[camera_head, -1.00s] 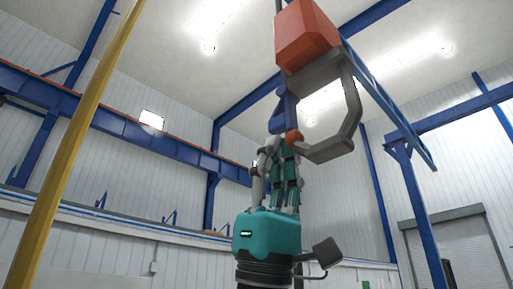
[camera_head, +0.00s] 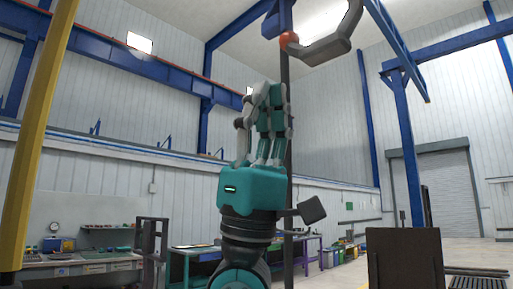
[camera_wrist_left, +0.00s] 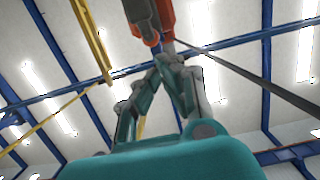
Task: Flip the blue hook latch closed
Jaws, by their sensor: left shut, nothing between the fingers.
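The grey hook (camera_head: 338,38) hangs at the top of the head view, its upper part cut off by the frame. A red ball (camera_head: 289,40) sits at its tip. The blue latch (camera_head: 279,20) stands just above and left of the ball; I cannot tell whether it touches the hook tip. My left gripper (camera_head: 268,88) points upward below the hook, shut and empty, with a visible gap to the ball. In the left wrist view the fingers (camera_wrist_left: 172,62) come together, and grey and red hook parts (camera_wrist_left: 148,22) show beyond them. My right gripper is out of view.
A dark vertical pole (camera_head: 287,160) runs behind my left gripper. A yellow post (camera_head: 38,140) stands at the left. Workbenches (camera_head: 85,268) line the back wall, and a dark panel (camera_head: 405,258) stands at lower right. The air around the gripper looks free.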

